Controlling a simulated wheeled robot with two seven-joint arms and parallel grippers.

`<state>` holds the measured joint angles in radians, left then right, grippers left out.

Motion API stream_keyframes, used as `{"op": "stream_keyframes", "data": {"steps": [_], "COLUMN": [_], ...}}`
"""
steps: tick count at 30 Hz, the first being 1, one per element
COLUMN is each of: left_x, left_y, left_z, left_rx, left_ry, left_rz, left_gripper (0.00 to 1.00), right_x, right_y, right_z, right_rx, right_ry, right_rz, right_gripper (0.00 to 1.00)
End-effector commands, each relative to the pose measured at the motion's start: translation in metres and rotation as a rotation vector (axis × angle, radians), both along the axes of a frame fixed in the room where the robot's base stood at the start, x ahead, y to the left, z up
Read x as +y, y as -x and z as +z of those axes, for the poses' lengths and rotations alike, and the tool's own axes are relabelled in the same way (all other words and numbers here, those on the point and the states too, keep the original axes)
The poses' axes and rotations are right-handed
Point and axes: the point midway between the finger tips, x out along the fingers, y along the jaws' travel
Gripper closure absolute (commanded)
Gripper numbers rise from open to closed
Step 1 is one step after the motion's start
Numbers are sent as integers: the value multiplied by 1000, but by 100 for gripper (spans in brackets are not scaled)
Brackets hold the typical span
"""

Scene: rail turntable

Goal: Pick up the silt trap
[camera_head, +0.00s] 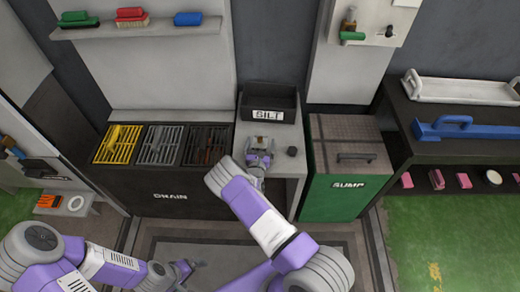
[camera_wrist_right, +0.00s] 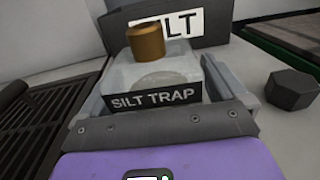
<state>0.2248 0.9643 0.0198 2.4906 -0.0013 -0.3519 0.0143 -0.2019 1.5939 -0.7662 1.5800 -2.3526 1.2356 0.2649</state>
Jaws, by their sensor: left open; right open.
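The silt trap (camera_wrist_right: 152,75) is a pale, translucent box with a brass knob on top and a dark "SILT TRAP" label on its front. It stands on the grey counter in the head view (camera_head: 259,142), in front of the dark bin labelled SILT. My right gripper (camera_head: 260,154) is open at the trap's near side. In the right wrist view its fingers appear along the two sides of the trap; contact is unclear. My left gripper (camera_head: 184,268) is open and empty, low at the bottom of the head view, far from the trap.
The SILT bin (camera_head: 268,115) stands behind the trap. A dark hexagonal piece (camera_head: 292,151) sits to its right. The DRAIN unit (camera_head: 165,196) with yellow, grey and dark grates is to the left. The green SUMP box (camera_head: 338,199) is to the right.

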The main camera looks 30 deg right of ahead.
Motion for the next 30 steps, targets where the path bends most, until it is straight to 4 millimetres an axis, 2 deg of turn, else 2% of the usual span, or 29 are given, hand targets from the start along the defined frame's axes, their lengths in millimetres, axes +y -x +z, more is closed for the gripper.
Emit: {"op": "stream_keyframes", "data": {"steps": [7, 8, 21, 27, 30], "left_x": [0, 0, 0, 0, 0], "left_y": [0, 0, 0, 0, 0], "left_z": [0, 0, 0, 0, 3], "left_rx": [0, 0, 0, 0, 0], "left_ry": [0, 0, 0, 0, 0], "left_rz": [0, 0, 0, 0, 0], "left_gripper": [0, 0, 0, 0, 0], "right_x": [-2, -2, -2, -2, -2], "right_y": [-2, -2, -2, -2, -2], "right_z": [1, 1, 0, 2, 9], "right_rx": [1, 1, 1, -1, -1], "right_ry": [-1, -1, -1, 1, 1], "right_rz": [0, 0, -1, -1, -1], "right_gripper": [2, 5, 71, 72, 72]}}
